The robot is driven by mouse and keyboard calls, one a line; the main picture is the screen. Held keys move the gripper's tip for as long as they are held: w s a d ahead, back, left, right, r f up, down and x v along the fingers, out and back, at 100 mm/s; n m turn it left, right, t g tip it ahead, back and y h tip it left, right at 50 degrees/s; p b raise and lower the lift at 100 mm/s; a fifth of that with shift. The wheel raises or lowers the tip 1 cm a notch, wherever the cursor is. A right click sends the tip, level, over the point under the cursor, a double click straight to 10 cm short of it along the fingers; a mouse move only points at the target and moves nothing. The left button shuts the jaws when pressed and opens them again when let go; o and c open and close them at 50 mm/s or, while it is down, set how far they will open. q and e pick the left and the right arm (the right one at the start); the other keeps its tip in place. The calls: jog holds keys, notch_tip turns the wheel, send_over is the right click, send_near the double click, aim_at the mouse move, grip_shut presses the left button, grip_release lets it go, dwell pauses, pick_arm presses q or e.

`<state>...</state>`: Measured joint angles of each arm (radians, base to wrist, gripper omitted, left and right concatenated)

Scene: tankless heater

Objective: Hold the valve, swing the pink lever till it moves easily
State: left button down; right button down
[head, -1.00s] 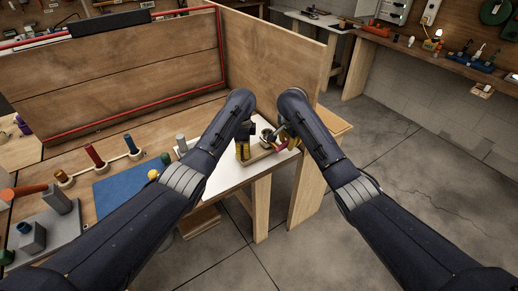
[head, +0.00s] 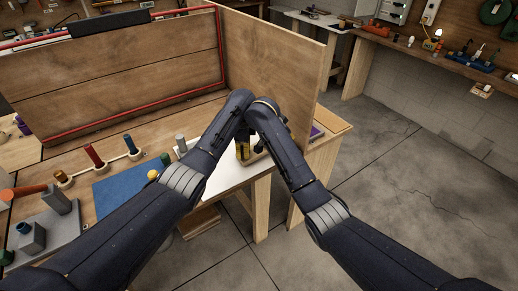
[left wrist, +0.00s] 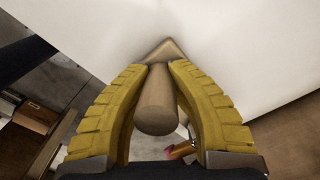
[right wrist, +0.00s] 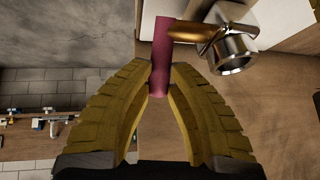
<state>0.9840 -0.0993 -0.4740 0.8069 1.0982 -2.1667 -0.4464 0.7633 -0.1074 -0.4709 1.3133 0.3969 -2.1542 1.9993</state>
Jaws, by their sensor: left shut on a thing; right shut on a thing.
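The valve shows in the right wrist view as a shiny metal ring-shaped body (right wrist: 233,52) with a brass stem. The pink lever (right wrist: 164,45) sticks out from that stem. My right gripper (right wrist: 160,75) is shut on the lever's end, with its yellow fingers on both sides. In the left wrist view my left gripper (left wrist: 158,75) is shut around a tan rounded post (left wrist: 156,108) that rises from a tan base (left wrist: 163,50). A bit of the pink lever (left wrist: 170,153) shows low in that view.
The valve stands on a white board (head: 228,176) at the bench's right end, near a wooden side panel (head: 270,62). Colored pegs (head: 93,156), a blue mat (head: 122,187) and grey blocks (head: 57,199) lie to the left. Open floor (head: 400,200) is at the right.

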jog(key=c, duration=1.6)
grip_release()
